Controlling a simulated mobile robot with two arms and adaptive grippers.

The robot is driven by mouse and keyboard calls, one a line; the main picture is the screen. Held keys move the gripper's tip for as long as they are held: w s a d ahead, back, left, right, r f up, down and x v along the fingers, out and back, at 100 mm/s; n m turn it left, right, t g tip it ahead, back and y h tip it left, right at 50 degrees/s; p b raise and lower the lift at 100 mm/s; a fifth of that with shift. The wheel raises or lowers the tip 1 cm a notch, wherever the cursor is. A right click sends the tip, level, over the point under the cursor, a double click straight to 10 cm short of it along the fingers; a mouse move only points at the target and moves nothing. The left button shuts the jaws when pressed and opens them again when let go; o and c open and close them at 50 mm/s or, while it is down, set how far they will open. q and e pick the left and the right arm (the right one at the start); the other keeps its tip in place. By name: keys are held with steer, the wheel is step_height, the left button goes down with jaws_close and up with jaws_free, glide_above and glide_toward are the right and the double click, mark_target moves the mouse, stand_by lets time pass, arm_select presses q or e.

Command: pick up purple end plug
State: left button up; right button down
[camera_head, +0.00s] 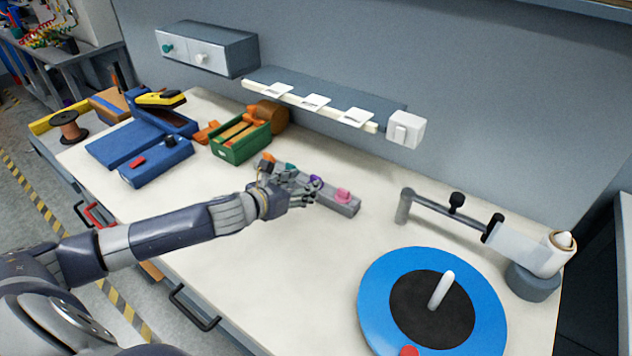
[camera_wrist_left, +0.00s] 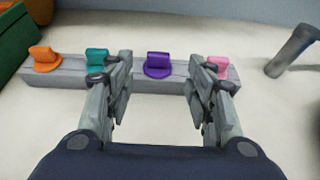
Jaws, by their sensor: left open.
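The purple end plug (camera_wrist_left: 158,65) sits upright on a long grey block (camera_wrist_left: 60,78), between a teal plug (camera_wrist_left: 96,60) and a pink plug (camera_wrist_left: 217,66). An orange plug (camera_wrist_left: 43,58) is at the block's left end. My left gripper (camera_wrist_left: 160,85) is open and empty, its fingers on either side of the purple plug in the left wrist view, apart from it. In the head view the purple plug (camera_head: 316,181) shows just beyond my left gripper (camera_head: 308,192). The pink plug (camera_head: 343,194) is at the block's right end. My right gripper does not show.
A green bin (camera_head: 240,147) stands behind the block's left end, beside blue boxes (camera_head: 155,165). A grey post with an arm (camera_head: 404,207) stands to the right. A blue disc (camera_head: 380,290) lies at the front right. The table in front of the block is clear.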

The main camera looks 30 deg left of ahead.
mark_target(315, 177)
arm_select(q)
steer(key=shift+r+p+x, duration=0.15)
steer(key=shift+p+x, duration=0.2)
steer(key=shift+x, duration=0.9)
steer(key=shift+r+p+x, duration=0.15)
steer(key=shift+p+x, duration=0.15)
steer(key=shift+x, duration=1)
steer(key=shift+w, duration=0.1)
steer(key=shift+c, duration=0.4)
steer(key=c, duration=0.6)
